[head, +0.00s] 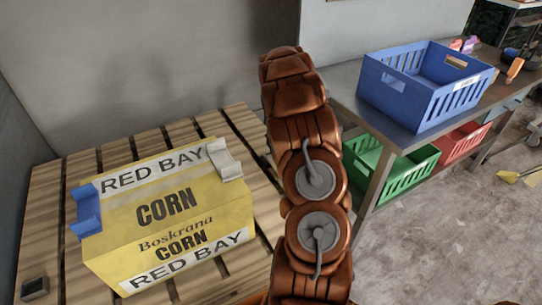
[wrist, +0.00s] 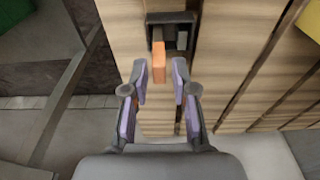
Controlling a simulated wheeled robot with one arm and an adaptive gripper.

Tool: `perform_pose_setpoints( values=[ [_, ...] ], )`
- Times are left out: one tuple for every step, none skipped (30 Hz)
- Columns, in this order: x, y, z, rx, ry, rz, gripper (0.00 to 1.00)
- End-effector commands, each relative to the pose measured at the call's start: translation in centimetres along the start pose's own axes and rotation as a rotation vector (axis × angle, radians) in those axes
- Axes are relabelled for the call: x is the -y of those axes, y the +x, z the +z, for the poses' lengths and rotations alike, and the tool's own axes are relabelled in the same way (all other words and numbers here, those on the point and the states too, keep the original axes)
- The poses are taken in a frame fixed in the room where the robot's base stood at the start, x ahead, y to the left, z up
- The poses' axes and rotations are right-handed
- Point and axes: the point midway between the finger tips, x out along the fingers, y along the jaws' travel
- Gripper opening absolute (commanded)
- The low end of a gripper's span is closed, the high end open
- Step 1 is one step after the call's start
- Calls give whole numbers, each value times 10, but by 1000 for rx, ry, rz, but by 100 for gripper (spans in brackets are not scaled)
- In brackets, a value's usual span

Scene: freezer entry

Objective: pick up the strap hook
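In the wrist view, an orange upright piece (wrist: 159,62), which looks like the strap hook, stands at a dark square holder (wrist: 172,18) on the wooden slats. My gripper (wrist: 160,80) is open, with its purple-padded fingertips on either side of the orange piece's lower end. Gaps show between the pads and the piece, and nothing is gripped. A grey piece (wrist: 182,40) sits inside the holder, right of the orange one. In the head view, my arm hides the gripper and the orange piece.
A yellow corn box (head: 165,215) with a blue bracket (head: 87,212) and a pale bracket (head: 226,163) stands on the pallet (head: 50,185). A small dark holder (head: 35,288) is at lower left. The metal table (head: 405,135) at right carries a blue crate (head: 410,100).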

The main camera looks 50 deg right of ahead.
Motion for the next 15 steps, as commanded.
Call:
perform_pose_setpoints(
  values=[
    [0,2,0,1,0,0,27],
    [0,3,0,1,0,0,27],
    [0,6,0,1,0,0,27],
    [0,9,0,1,0,0,27],
    [-1,12,0,0,1,0,27],
    [-2,16,0,-1,2,1,27],
    [-2,19,0,-1,2,2,27],
    [-2,23,0,-1,1,2,27],
    [-2,28,0,-1,1,1,27],
    [-1,33,0,-1,0,1,27],
    [-2,37,0,0,1,0,27],
    [-2,42,0,1,1,0,27],
    [-2,44,0,1,1,0,27],
    [-1,47,0,1,1,-1,27],
    [-1,49,0,0,0,0,27]
  ],
)
